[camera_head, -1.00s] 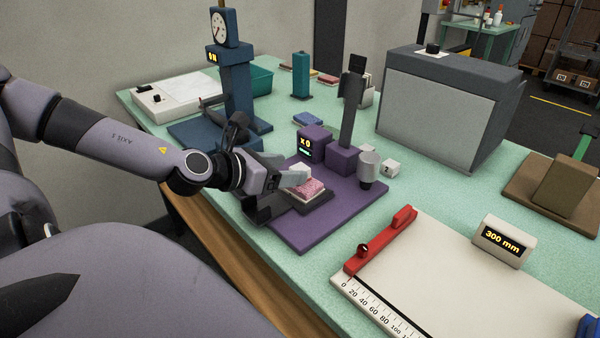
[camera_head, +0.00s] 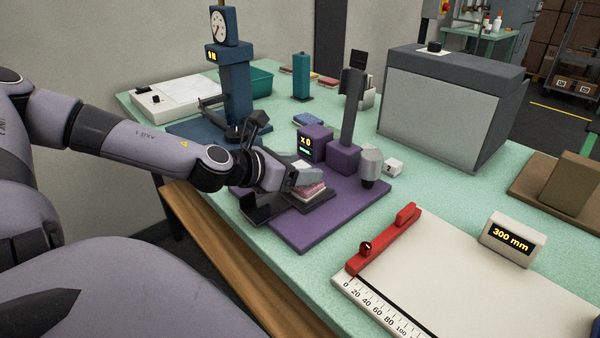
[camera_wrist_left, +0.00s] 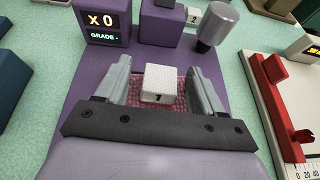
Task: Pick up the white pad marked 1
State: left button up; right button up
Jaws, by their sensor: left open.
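The white pad marked 1 (camera_wrist_left: 159,84) sits on a pink tufted sample (camera_wrist_left: 172,106) in the left wrist view. My left gripper (camera_wrist_left: 162,82) is open, with one grey finger on each side of the pad. Gaps show between the pad and both fingers. In the head view my left gripper (camera_head: 308,176) is over the pink sample (camera_head: 311,190), on the dark plate of the purple stand (camera_head: 302,236). There the fingers hide most or all of the pad. My right gripper is not in view.
The purple stand's column (camera_head: 350,110) and grey cylinder (camera_head: 371,164) rise close beyond the gripper. A second white pad marked 2 (camera_wrist_left: 193,15) lies behind the stand. A blue gauge stand (camera_head: 237,90) is to the left, and a ruler board (camera_head: 440,275) is at front right.

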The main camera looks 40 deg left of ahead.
pick_arm(q)
jog(key=shift+c, duration=0.3)
jog(key=c, duration=1)
jog(key=shift+r, duration=0.1)
